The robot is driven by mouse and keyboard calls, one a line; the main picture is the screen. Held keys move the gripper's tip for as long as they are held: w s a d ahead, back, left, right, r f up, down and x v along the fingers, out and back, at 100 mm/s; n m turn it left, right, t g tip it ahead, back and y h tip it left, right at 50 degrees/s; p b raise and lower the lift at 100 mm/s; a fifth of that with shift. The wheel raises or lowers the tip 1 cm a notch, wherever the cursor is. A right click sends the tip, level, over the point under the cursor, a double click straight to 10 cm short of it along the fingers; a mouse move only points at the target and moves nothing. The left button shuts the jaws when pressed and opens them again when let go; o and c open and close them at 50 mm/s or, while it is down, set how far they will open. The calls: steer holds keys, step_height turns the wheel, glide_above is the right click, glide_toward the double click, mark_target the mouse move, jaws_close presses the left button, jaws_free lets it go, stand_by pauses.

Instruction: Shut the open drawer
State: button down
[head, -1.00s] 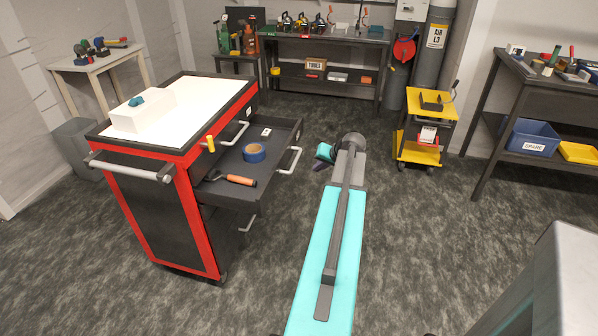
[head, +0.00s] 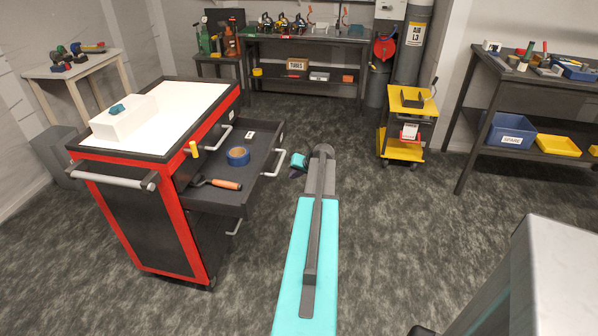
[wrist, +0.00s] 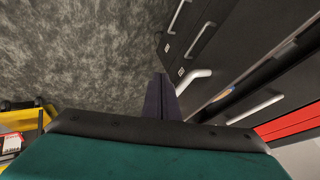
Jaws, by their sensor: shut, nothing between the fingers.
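The open drawer (head: 262,183) is a dark tray pulled out from the right side of a red and black cabinet (head: 150,215). It holds a roll of blue tape (head: 238,156) and an orange-handled tool (head: 226,184). Its pale handle (head: 275,162) is on its front; that handle also shows in the wrist view (wrist: 195,79). My gripper (head: 296,172) is just right of the drawer front, with a small gap in the head view. In the wrist view its dark fingers (wrist: 160,90) are together and empty, left of the handle. Contact cannot be made out.
The cabinet's other drawers look shut, with handles (head: 235,227) sticking out. A yellow cart (head: 403,150) stands behind to the right. A workbench (head: 300,45) is at the back, another bench (head: 500,90) at the right. The carpet between is clear.

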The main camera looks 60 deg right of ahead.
steer(key=shift+w+a+f+p, duration=0.15)
steer(key=shift+w+p, duration=0.1)
steer(key=shift+w, duration=0.55)
steer(key=shift+w+a+p, duration=0.1)
steer(key=shift+w+p, duration=0.15)
steer(key=shift+w, duration=0.55)
steer(key=shift+w+a+f+p, duration=0.15)
steer(key=shift+w+p, duration=0.1)
steer(key=shift+w, duration=0.55)
